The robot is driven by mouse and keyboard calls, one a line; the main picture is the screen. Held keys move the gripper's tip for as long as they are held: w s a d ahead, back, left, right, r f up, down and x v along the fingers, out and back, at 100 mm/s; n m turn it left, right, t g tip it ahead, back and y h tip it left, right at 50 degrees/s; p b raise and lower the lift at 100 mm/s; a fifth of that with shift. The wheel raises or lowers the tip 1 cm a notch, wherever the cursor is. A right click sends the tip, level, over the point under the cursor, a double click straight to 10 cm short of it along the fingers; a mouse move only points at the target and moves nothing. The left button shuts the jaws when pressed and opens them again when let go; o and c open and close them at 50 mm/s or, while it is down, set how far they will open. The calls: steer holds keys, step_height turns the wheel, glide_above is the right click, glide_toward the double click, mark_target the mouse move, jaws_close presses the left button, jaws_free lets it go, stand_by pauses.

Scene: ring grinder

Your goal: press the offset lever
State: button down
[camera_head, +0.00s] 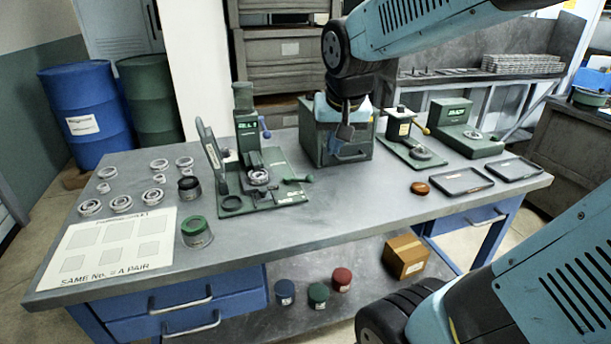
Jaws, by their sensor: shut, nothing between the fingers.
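A green ring grinder (244,125) stands on the left half of the grey workbench (330,208). A metal ring sits at its work spot. A lever with a blue knob (265,126) sticks out at the right of its column. A green handle (300,180) lies low at its right. A smaller machine (399,130) to the right has a yellow-tipped lever (419,124). No label shows which lever is the offset lever. My gripper (344,133) points down, shut and empty, in front of or over a green box (319,149). It is right of the grinder and apart from the blue-knobbed lever.
Several metal rings (121,203) and a green-lidded jar (196,232) stand at the left by a white sheet (105,246). Another green machine (461,125) and two dark trays (460,182) are at the right. The bench's front middle is clear.

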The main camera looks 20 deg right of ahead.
mark_target(308, 178)
steer(key=w+a+f+m+g+h, duration=0.1)
steer(key=w+a+f+m, duration=0.1)
steer(key=w+f, duration=0.7)
steer(key=w, duration=0.3)
steer(key=shift+w+f+m, duration=0.2)
steer(key=shift+w+m, duration=0.05)
steer(key=shift+m, duration=0.15)
steer(key=shift+a, duration=0.1)
steer(key=x, duration=1)
steer(key=shift+s, duration=0.15)
steer(key=shift+w+d+f, duration=0.15)
steer(key=shift+w+d, duration=0.15)
steer(key=shift+w, duration=0.2)
steer(key=shift+w+d+f, duration=0.1)
steer(key=shift+w+d, duration=0.2)
steer(key=shift+w, duration=0.25)
steer(key=shift+w+d+f, duration=0.15)
steer(key=shift+w+d, duration=0.2)
steer(key=shift+w, duration=0.4)
